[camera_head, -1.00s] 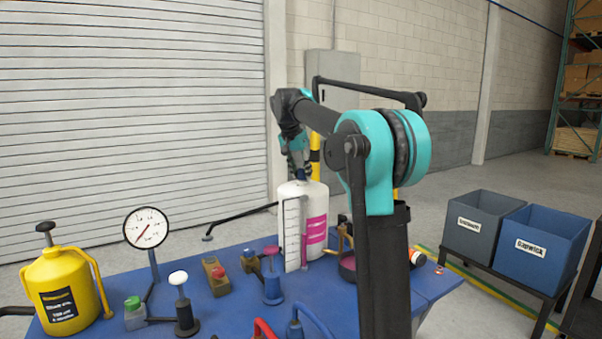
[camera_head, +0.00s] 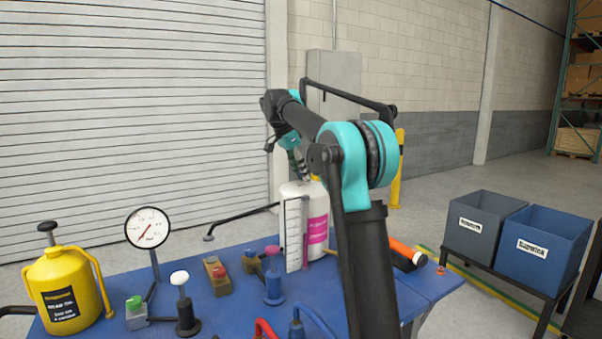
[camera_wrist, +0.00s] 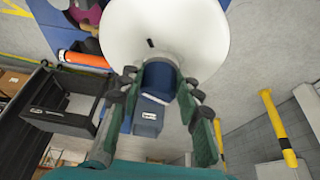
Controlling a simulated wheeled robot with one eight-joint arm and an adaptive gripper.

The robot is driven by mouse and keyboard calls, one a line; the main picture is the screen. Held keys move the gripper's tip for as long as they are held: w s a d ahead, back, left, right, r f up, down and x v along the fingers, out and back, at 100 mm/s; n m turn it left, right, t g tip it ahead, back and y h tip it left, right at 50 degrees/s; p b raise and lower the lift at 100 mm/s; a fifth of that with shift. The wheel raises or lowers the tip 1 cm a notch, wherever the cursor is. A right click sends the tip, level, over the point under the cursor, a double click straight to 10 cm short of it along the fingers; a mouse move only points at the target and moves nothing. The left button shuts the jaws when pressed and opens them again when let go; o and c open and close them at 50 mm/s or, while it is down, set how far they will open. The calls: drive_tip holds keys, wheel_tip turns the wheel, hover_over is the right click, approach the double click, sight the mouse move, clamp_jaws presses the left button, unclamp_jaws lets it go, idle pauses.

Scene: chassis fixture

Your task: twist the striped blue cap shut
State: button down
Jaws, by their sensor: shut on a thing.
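The dark blue cap (camera_wrist: 159,78) sits at the top of the white tank (camera_wrist: 170,25) in the wrist view. A dark mark shows on the tank top beside it. My gripper (camera_wrist: 160,84) has its fingers on either side of the cap and is shut on it. In the head view, my gripper (camera_head: 301,175) reaches down to the top of the white tank (camera_head: 318,205), which has a magenta label and stands upright. The cap is largely hidden there by the fingers. Its stripes cannot be made out clearly.
The blue table (camera_head: 225,310) also holds a yellow canister (camera_head: 62,290), a pressure gauge (camera_head: 147,228), a white-topped plunger (camera_head: 181,300) and an orange cylinder (camera_head: 402,250). A grey bin (camera_head: 480,225) and a blue bin (camera_head: 542,245) stand at the right. Open floor lies behind the table.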

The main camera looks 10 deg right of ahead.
drive_tip(key=shift+w+m+g, duration=0.1)
drive_tip(key=shift+m+g, duration=0.2)
drive_tip(key=shift+m, duration=0.6)
drive_tip(key=shift+f, duration=0.1)
drive_tip(key=m, duration=0.2)
drive_tip(key=m+g, duration=0.1)
drive_tip(key=m, duration=0.1)
drive_tip(key=shift+w+g, duration=0.3)
drive_tip(key=c, duration=1)
unclamp_jaws()
drive_tip(key=shift+r, duration=3.5)
